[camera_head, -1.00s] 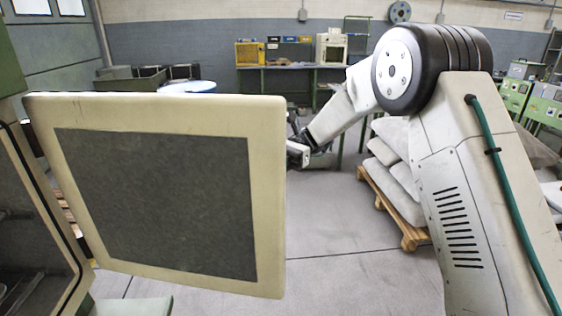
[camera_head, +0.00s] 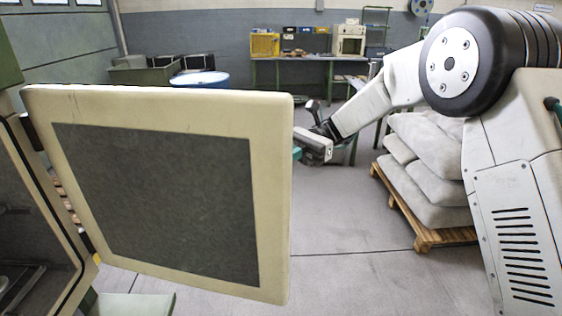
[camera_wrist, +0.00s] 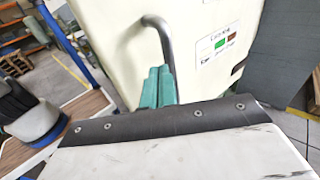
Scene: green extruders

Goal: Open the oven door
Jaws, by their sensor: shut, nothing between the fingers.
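The oven door (camera_head: 275,190) is cream with a dark grey inner panel and stands swung wide open from the oven (camera_head: 40,225) at the left of the head view. In the wrist view the outer face of the door (camera_wrist: 105,40) shows a grey bent bar handle (camera_wrist: 163,38) and a label with green and red marks. My gripper (camera_wrist: 158,85) has its teal fingers together and empty, close by the lower end of the handle; I cannot tell whether they touch it. In the head view my gripper (camera_head: 297,153) is partly hidden behind the door's right edge.
A blue drum (camera_head: 203,79) and a workbench (camera_head: 315,60) stand at the back. The grey floor (camera_head: 340,215) between door and pallet is clear.

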